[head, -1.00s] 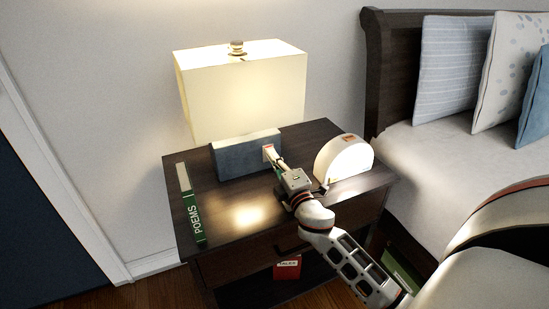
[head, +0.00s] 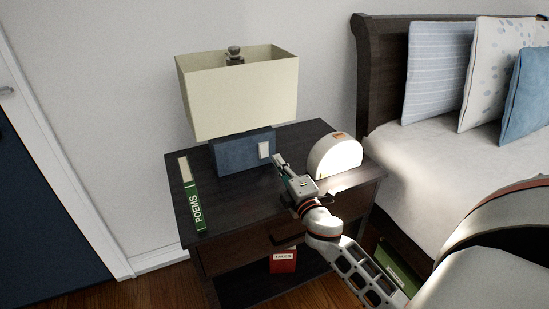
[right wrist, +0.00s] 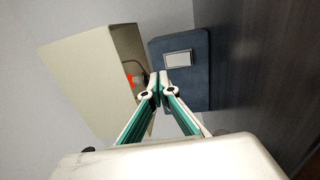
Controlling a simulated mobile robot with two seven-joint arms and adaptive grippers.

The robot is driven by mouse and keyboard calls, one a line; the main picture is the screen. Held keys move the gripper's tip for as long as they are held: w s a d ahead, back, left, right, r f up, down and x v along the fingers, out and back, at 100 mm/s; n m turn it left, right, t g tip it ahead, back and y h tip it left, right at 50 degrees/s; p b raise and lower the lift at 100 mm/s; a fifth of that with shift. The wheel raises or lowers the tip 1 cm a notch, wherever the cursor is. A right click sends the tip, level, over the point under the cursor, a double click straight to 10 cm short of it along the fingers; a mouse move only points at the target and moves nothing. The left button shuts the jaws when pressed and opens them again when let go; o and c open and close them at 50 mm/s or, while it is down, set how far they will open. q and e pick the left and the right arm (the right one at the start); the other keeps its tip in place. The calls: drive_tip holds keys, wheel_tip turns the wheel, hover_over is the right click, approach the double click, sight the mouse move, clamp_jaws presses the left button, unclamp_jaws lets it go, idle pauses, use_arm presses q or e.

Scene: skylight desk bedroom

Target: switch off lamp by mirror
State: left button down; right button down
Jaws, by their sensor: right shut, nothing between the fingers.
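The lamp stands on the nightstand in the head view, with a cream rectangular shade (head: 238,95) and a blue-grey block base (head: 235,155). Its shade is unlit. A white switch plate (head: 264,150) is on the front of the base, and it also shows in the right wrist view (right wrist: 178,59). My right gripper (head: 278,158) is shut and empty, a little in front and to the right of the switch, apart from it. In the right wrist view its fingertips (right wrist: 159,76) are together just below and left of the switch plate. No mirror is in view. My left gripper is not in view.
A lit white dome-shaped lamp (head: 336,156) stands right of my gripper on the dark nightstand (head: 235,210). A green book marked POEMS (head: 197,212) lies at the left edge. A red book (head: 283,260) is on the lower shelf. The bed (head: 420,160) is at right.

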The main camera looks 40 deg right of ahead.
drive_tip(key=s, duration=0.3)
drive_tip(key=s+a, duration=0.1)
drive_tip(key=shift+s+r, duration=0.2)
drive_tip(key=shift+r, duration=0.1)
drive_tip(key=shift+v, duration=0.8)
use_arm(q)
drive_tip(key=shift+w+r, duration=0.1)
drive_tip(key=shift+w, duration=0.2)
use_arm(e)
drive_tip(key=shift+r, duration=0.15)
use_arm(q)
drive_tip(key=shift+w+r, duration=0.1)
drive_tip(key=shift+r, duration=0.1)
